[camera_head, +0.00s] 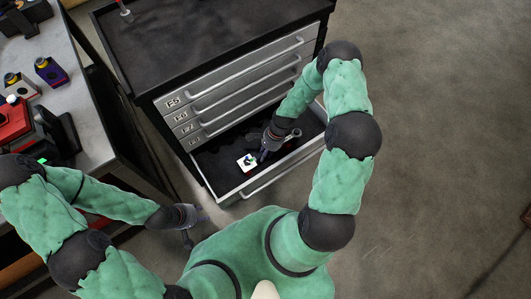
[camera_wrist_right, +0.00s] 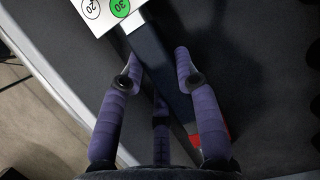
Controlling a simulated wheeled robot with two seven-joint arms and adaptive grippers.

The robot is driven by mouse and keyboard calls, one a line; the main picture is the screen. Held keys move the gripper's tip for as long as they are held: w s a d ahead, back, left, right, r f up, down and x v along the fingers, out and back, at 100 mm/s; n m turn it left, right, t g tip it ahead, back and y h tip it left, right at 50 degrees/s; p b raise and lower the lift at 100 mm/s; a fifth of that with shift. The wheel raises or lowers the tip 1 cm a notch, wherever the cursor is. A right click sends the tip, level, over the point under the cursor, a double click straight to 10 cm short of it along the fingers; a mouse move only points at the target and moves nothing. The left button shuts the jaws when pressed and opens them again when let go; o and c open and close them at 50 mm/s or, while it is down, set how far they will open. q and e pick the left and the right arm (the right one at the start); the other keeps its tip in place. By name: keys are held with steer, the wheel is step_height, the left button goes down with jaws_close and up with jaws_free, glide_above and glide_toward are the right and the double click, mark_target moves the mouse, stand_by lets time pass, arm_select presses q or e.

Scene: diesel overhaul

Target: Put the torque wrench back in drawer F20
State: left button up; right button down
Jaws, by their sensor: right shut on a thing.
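My right gripper (camera_head: 262,156) is down inside the open bottom drawer (camera_head: 270,182). In the wrist view its fingers (camera_wrist_right: 156,70) are shut on the wrench's bar. A white plate (camera_wrist_right: 105,12) with round 20 and green 30 marks is at the wrench's far end; I cannot tell if it is attached. The drawer's own label is not visible. My left gripper (camera_head: 194,222) is open and empty, left of the drawer.
The grey cabinet (camera_head: 236,90) has several shut drawers above the open one, with labels on their left ends. A workbench (camera_head: 88,110) with red and blue items stands at the left. Other dark objects lie at the drawer's right end. Floor at the right is clear.

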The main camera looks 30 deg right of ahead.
steer(key=shift+f, duration=0.25)
steer(key=shift+f+b, duration=0.85)
steer(key=shift+f, duration=0.05)
steer(key=c, duration=0.8)
jaws_free()
steer(key=shift+c, duration=0.2)
